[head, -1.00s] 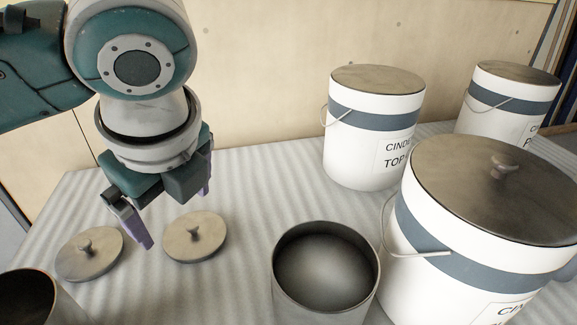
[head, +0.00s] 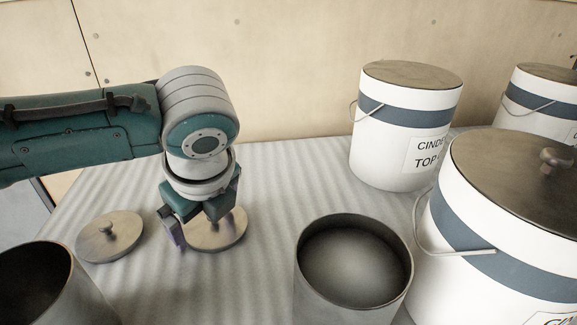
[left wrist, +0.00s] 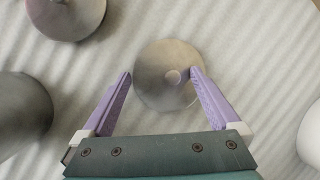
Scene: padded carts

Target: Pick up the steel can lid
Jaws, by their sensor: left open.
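Two round grey-brown steel can lids with small centre knobs lie flat on the padded surface. The right-hand lid (head: 229,236) is partly hidden behind my left gripper (head: 192,238) in the head view. In the left wrist view that lid (left wrist: 155,92) lies beneath and between the open fingers (left wrist: 160,75), with its knob nearer the right finger. The fingers hold nothing; I cannot tell their exact height over it. The other lid (head: 108,238) lies to the left, and shows at the upper left of the left wrist view (left wrist: 66,18). My right gripper is out of view.
An open steel can (head: 303,275) stands front centre, and another (head: 75,295) at the front left corner. Large white lidded pails with blue bands (head: 405,150) stand at the right, one very close (head: 455,270). The ribbed pad (head: 290,180) is clear behind the centre can.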

